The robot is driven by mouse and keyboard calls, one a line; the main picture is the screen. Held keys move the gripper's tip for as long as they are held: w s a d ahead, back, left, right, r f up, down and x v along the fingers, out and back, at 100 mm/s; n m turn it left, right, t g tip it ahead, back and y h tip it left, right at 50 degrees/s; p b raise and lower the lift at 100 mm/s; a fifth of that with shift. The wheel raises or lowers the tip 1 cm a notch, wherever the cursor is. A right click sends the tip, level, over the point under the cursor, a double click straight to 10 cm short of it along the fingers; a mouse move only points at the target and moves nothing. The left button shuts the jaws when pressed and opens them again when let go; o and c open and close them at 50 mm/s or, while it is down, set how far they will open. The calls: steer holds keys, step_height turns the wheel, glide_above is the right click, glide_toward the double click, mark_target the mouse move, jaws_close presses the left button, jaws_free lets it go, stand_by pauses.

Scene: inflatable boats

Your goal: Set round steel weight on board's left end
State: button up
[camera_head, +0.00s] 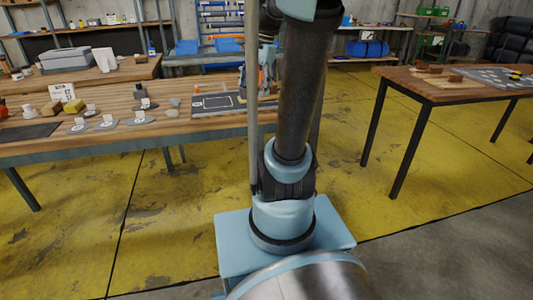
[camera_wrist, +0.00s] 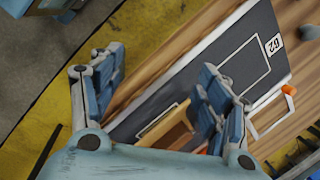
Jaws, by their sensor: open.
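A dark board (camera_head: 218,103) with white outlines lies on the long wooden table at the left in the head view. In the wrist view a dark board (camera_wrist: 205,80) with white outlines and a small label lies beneath my gripper (camera_wrist: 160,75). My gripper is open, its fingers spread above the board. A tan wooden piece (camera_wrist: 170,130) shows low between the fingers; I cannot tell whether they touch it. A small grey rounded thing (camera_wrist: 311,32) lies at the right edge of the wrist view. I cannot clearly make out a round steel weight. My arm hides part of the table's right end.
The wooden table (camera_head: 100,148) also holds several small labelled discs, blocks and a dark mat (camera_head: 28,132). An orange-tipped white rod (camera_wrist: 289,91) lies beside the board. Another table (camera_head: 440,88) stands at the right. Yellow floor between the tables is clear.

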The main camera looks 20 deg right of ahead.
steer(key=s+f+n+t+h, duration=0.1)
steer(key=s+f+n+h, duration=0.1)
steer(key=s+f+n, duration=0.9)
steer(key=s+f, duration=0.6)
steer(key=s, duration=0.1)
steer(key=shift+s+t+h, duration=0.3)
steer(key=shift+s, duration=0.1)
